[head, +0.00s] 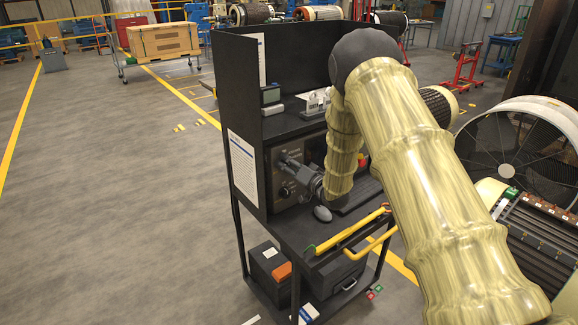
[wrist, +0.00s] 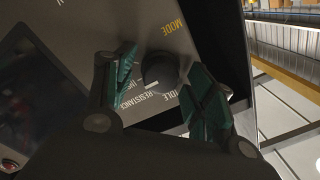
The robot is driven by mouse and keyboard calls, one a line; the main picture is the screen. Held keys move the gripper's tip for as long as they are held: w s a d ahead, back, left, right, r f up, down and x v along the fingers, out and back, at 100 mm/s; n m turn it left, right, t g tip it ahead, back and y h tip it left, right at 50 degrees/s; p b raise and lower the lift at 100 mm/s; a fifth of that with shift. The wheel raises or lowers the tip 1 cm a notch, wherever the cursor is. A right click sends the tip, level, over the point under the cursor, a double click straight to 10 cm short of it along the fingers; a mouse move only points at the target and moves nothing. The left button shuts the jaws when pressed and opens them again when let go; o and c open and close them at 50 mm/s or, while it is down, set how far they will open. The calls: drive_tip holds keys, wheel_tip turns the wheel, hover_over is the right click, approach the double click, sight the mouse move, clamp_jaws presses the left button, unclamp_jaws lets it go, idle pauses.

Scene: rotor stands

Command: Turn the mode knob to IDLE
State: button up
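The dark round mode knob (wrist: 159,73) is on a grey panel (wrist: 75,35) in the wrist view, under yellow MODE lettering. White labels around it read RESISTANCE, IDLE and a partly hidden one beginning "INS". A white mark shows at the knob's lower left, on the side of the RESISTANCE and "INS" labels, away from IDLE at the lower right. My gripper (wrist: 161,82) is open, its teal-padded fingers on either side of the knob with visible gaps; contact is not seen. In the head view my gripper (head: 284,163) is at the left part of the panel.
The panel sits in a black cart (head: 237,115) with side walls. A mouse (head: 322,213) lies on its shelf, beside a keyboard. A yellow handle bar (head: 350,232) runs along the front. A large fan-like wheel (head: 500,145) stands to the right; floor to the left is clear.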

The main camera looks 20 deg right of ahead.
drive_tip(key=c, duration=0.9)
drive_tip(key=shift+f+b, duration=0.15)
drive_tip(key=shift+b, duration=0.2)
drive_tip(key=shift+n, duration=0.4)
drive_tip(key=n+b, duration=1.6)
drive_tip(key=b, duration=0.2)
drive_tip(key=shift+a+n+h, duration=0.15)
drive_tip(key=shift+n+h, duration=0.15)
drive_tip(key=shift+h, duration=0.1)
drive_tip(key=o, duration=1)
